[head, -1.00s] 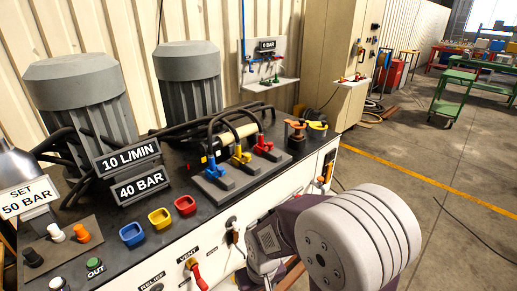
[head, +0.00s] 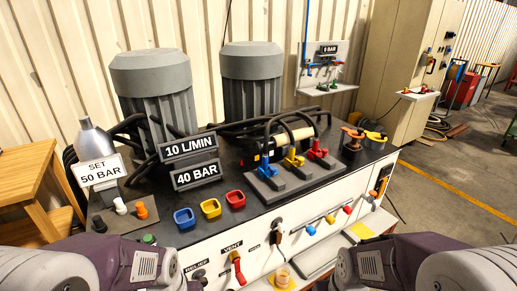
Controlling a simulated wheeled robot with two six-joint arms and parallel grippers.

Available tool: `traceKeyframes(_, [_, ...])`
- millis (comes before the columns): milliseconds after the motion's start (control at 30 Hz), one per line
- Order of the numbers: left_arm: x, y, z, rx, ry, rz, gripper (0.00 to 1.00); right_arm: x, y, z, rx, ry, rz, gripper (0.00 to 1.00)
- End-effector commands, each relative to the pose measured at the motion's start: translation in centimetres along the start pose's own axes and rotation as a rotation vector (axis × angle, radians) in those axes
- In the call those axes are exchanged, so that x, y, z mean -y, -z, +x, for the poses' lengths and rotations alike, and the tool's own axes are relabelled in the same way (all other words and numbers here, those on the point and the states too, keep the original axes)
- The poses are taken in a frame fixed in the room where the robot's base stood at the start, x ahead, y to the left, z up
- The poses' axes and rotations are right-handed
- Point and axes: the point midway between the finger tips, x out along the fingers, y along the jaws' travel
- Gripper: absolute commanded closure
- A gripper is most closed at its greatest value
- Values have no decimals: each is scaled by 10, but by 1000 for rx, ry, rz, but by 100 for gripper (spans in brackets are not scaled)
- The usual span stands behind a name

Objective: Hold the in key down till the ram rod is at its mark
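A green button (head: 148,239) sits at the bench's front left, just above my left arm. I cannot pick out the in key; that corner is partly covered by my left arm. A cream cylinder (head: 292,138), which may be the ram, lies at the back of the bench behind the valve levers. I cannot make out its rod or mark. My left arm crosses the bottom left and my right arm the bottom right. Neither arm's fingertips show.
Black, white and orange knobs (head: 141,211) stand on a plate at the bench's left. Two grey motors (head: 251,80) stand at the back. A wooden table (head: 35,185) is at the left.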

Motion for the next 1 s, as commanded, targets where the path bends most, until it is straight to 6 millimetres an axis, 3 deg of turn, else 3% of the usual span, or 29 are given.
traceKeyframes(233, [0, 0, 0, 0, 0, 0, 64, 0, 0, 0, 0, 0, 0, 46])
traceKeyframes(367, [0, 0, 0, 0, 0, 0, 97, 0, 0, 0, 0, 0, 0, 46])
traceKeyframes(400, [0, 0, 0, 0, 0, 0, 100, 0, 0, 0, 0, 0, 0, 46])
traceKeyframes(1000, [0, 0, 0, 0, 0, 0, 100, 0, 0, 0, 0, 0, 0, 46])
